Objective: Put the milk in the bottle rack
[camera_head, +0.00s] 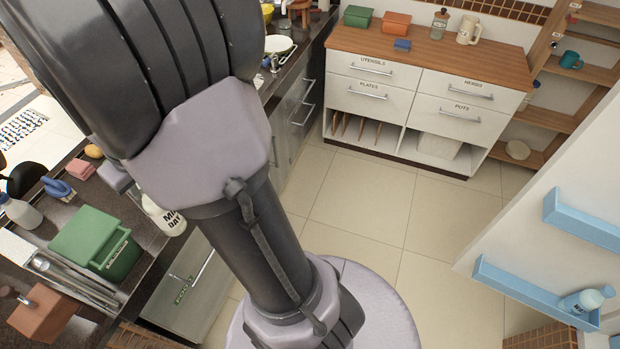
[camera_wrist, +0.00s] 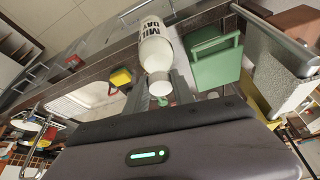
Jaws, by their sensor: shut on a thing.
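The milk (camera_head: 172,221) is a white bottle with black lettering, partly hidden by my arm in the head view. In the wrist view the milk (camera_wrist: 156,48) points away from my gripper (camera_wrist: 159,88), whose fingers are closed around its capped end. In the head view the gripper is mostly hidden behind my arm. Two light blue racks hang on the white wall at the right: a long lower rack (camera_head: 520,293) and a shorter upper rack (camera_head: 580,222). Which one is meant as the bottle rack I cannot tell. A pale blue bottle (camera_head: 586,299) lies tilted at the lower rack's near end.
A green bin (camera_head: 122,258) stands on the dark left counter, close to the milk; it also shows in the wrist view (camera_wrist: 216,66). A wooden-topped cabinet (camera_head: 440,52) stands at the back. The tiled floor (camera_head: 370,210) between is clear.

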